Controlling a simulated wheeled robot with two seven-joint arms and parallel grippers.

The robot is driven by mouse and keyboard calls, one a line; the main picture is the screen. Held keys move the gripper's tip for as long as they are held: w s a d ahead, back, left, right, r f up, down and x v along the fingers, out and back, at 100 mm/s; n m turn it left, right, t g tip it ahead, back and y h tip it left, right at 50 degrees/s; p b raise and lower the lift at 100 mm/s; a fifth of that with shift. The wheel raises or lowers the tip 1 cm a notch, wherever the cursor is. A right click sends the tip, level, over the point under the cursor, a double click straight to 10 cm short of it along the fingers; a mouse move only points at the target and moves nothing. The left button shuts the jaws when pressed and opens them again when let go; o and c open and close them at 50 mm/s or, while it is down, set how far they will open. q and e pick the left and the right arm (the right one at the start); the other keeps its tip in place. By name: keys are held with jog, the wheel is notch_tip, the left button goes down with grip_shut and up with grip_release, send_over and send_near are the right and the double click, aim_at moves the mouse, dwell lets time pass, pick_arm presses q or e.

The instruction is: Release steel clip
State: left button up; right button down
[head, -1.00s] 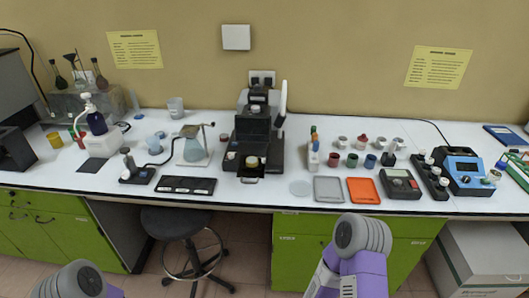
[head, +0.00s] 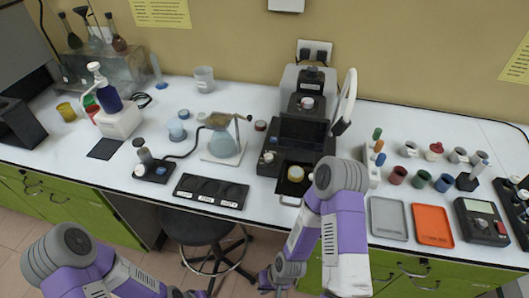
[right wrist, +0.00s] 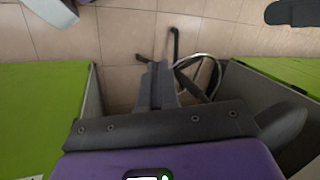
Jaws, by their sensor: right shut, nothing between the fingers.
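I cannot clearly make out a steel clip. A conical glass flask (head: 224,146) stands on a white plate at the left middle of the bench, with a tan top and a thin metal rod by its neck. Whether a clip is there is too small to tell. My right gripper (head: 269,281) is low in front of the bench, below its front edge and well away from the flask. In the right wrist view its fingers (right wrist: 155,86) are together and empty above the floor. My left gripper (head: 186,293) is partly cut off at the bottom edge, its fingers unclear.
A black instrument (head: 303,132) with an open front tray holding a yellow-topped cup stands right of the flask. A dark rack (head: 211,191) lies before the flask. Grey (head: 387,218) and orange (head: 432,225) trays lie right. A stool (head: 198,228) stands below the bench.

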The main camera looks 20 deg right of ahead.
pick_arm(q)
jog(key=shift+a+r, duration=0.1)
jog(key=shift+r, duration=0.05)
pick_arm(e)
jog(key=shift+w+a+r, duration=0.1)
jog(key=shift+w+r, duration=0.05)
notch_tip(320, 180, up, 19)
jog(key=w+a+n+g+p, duration=0.15)
jog(key=n+p, duration=0.25)
jog(key=p, duration=1.4)
pick_arm(q)
notch_tip(320, 180, up, 17)
jog(key=shift+w+b, duration=0.15)
jog(key=shift+b, duration=0.3)
pick_arm(e)
jog(key=w+d+r+n+h, duration=0.3)
jog(key=w+r+n+h, duration=0.3)
jog(key=r, duration=0.6)
jog(key=w+d+r+n+h, duration=0.3)
jog(key=w+r+n+h, duration=0.3)
jog(key=w+r+n, duration=0.3)
notch_tip(320, 180, up, 4)
jog(key=shift+d+n, duration=0.4)
jog(key=shift+f+t, duration=0.1)
jog(key=shift+t, duration=0.15)
